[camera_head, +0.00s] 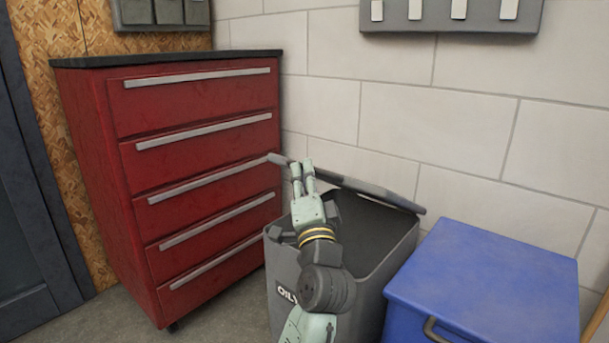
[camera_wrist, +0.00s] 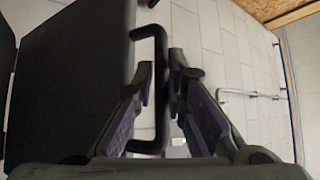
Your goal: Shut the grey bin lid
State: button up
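The grey bin (camera_head: 384,262) stands against the wall with its dark inside partly showing. Its grey lid (camera_head: 372,190) is open, raised at the back and seen nearly edge-on in the head view. In the wrist view the lid (camera_wrist: 75,80) is a dark panel at left, with a dark bracket handle (camera_wrist: 161,112) standing off it. My gripper (camera_head: 303,164) is at the lid's upper edge, and my arm crosses in front of the bin. The contact itself is partly hidden.
A red drawer cabinet (camera_head: 200,170) stands close at the bin's left. A blue box (camera_head: 490,275) with a dark handle stands close at its right. The block wall (camera_head: 420,120) is right behind the lid. Bare floor (camera_head: 75,318) shows at lower left.

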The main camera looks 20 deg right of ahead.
jog(key=shift+o, duration=0.8)
jog(key=shift+w+d+f, duration=0.15)
jog(key=shift+d+f, duration=0.15)
jog(key=shift+f, duration=0.05)
jog(key=shift+a+r, duration=0.25)
jog(key=shift+r, duration=0.05)
